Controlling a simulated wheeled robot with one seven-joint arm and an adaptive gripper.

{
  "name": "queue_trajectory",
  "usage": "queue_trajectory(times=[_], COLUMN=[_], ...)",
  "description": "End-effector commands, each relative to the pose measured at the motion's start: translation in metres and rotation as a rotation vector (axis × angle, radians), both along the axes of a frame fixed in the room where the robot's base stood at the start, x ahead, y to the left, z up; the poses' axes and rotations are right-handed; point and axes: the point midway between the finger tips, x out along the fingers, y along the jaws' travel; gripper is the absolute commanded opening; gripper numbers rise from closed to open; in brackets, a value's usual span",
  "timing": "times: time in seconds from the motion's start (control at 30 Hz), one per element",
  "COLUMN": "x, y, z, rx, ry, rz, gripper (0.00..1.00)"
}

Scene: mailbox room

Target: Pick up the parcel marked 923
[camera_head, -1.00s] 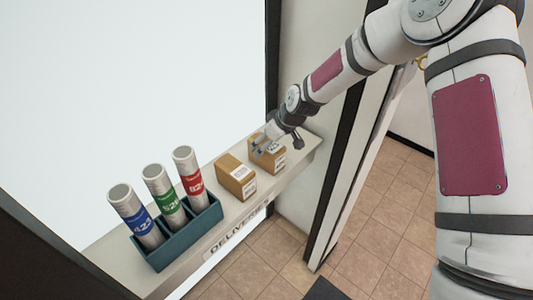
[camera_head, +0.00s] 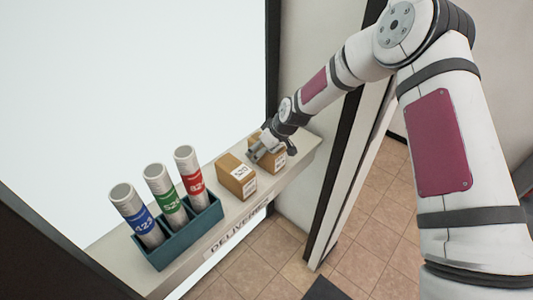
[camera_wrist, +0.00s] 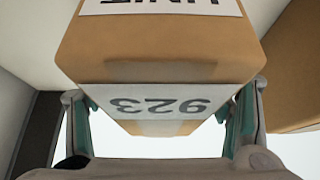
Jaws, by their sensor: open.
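The parcel marked 923 is a brown cardboard box (camera_head: 279,161) at the right end of the delivery shelf, partly hidden by my gripper in the head view. In the wrist view the parcel (camera_wrist: 160,55) fills the middle, and its white label shows 923 upside down. My gripper (camera_head: 266,150) is at the parcel from above. In the wrist view its two teal-padded fingers stand open, one on each side of the box. A narrow gap shows beside the lower part of the box; firm contact cannot be told.
A second cardboard parcel (camera_head: 236,177) stands just left on the shelf (camera_head: 240,211); a brown box (camera_wrist: 295,70) also shows close to the right finger in the wrist view. Further left, a teal rack (camera_head: 184,242) holds three tubes with blue, green and red labels. A wall stands behind.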

Motion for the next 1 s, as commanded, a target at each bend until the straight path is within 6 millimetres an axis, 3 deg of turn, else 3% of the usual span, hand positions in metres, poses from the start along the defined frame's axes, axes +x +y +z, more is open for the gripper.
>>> queue_trajectory(times=[0.47,0.57,0.8,1.0], x=[0.0001,0.0,-0.0001,0.0007], y=[0.0,0.0,-0.0001,0.0003], z=[-0.0029,-0.0029,-0.0031,-0.002], rx=[0.0,0.0,0.0,0.001], ry=[0.0,0.0,0.0,-0.002], rz=[-0.001,0.0,0.0,0.0], gripper=[0.73,0.55,0.01,0.0])
